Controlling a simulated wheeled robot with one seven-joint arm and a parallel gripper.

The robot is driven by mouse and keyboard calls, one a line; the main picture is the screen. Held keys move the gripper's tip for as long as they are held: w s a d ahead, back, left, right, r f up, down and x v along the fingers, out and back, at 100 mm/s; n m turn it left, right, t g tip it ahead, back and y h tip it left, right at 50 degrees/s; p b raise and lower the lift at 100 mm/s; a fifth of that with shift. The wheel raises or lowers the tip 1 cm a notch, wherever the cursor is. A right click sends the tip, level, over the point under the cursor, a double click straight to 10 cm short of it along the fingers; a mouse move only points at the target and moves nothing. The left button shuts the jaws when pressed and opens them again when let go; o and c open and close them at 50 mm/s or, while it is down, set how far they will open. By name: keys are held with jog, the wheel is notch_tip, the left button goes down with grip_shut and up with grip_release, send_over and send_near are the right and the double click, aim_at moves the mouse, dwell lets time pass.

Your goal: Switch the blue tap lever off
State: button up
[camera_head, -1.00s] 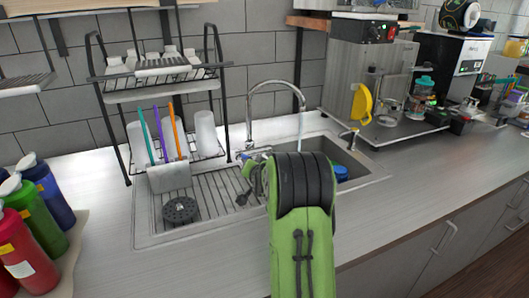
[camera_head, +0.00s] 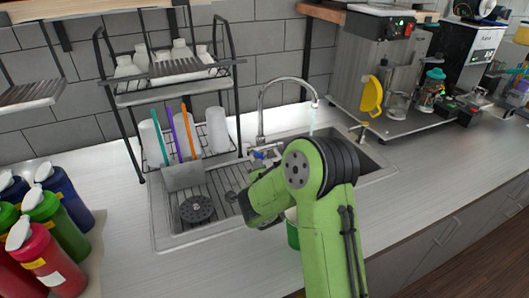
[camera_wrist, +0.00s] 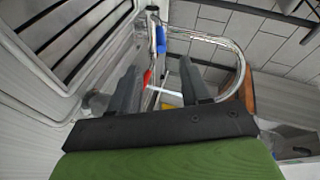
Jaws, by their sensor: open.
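The tap (camera_head: 262,110) is a curved metal spout over the sink, and a pale streak like running water shows below its end. Its blue lever (camera_head: 259,155) is at the tap's base, just beyond my arm. In the wrist view the blue lever (camera_wrist: 160,39) stands ahead of the fingers, near the top middle. A red lever (camera_wrist: 147,79) shows lower, between the fingers. My gripper (camera_wrist: 158,66) is open and empty, pointing toward the tap base, apart from the blue lever. In the head view its fingers are hidden behind my arm.
A dish rack (camera_head: 175,90) with cups stands left of the tap. Sauce bottles (camera_head: 58,225) stand at left. The sealing machine (camera_head: 372,65) is at right. The counter's right front (camera_head: 430,180) is clear.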

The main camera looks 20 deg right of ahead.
aim_at(258, 156)
jog(key=p+x, duration=0.2)
jog(key=x, duration=1.1)
jog(key=shift+w+d, duration=0.1)
jog(key=shift+w, duration=0.15)
jog(key=shift+c, duration=0.2)
grip_shut()
